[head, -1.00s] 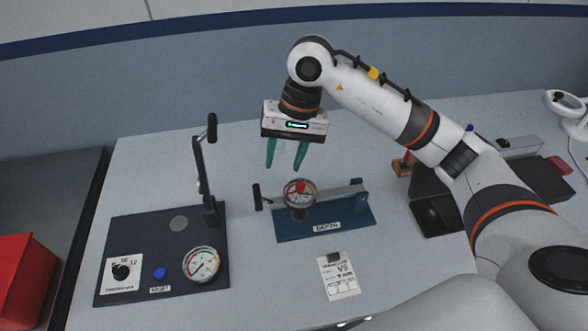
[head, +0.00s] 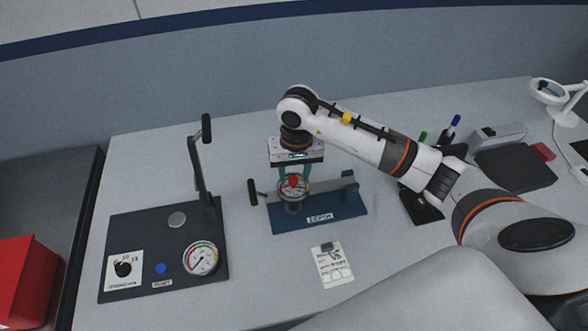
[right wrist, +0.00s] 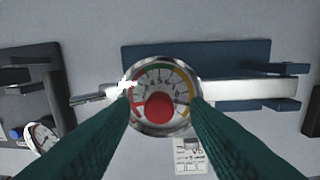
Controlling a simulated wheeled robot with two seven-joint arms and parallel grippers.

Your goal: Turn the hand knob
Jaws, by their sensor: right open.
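A round dial gauge (head: 293,188) with a red centre knob (head: 294,181) stands on the blue fixture labelled DEPTH (head: 335,212). A black knob (head: 123,269) sits on a white scale plate on the dark panel at left. Which one is the hand knob, I cannot tell for sure. My right gripper (head: 293,176) is open, pointing down at the gauge. In the right wrist view its green fingers (right wrist: 160,105) lie on either side of the gauge (right wrist: 160,72) and red knob (right wrist: 159,107); whether they touch it I cannot tell. My left gripper is not in view.
The dark panel (head: 140,225) carries an upright lever (head: 195,165), a blue button (head: 161,268) and a second gauge (head: 201,258). A printed card (head: 333,266) lies in front of the fixture. Pens and dark trays are at right, a red bin (head: 25,285) at far left.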

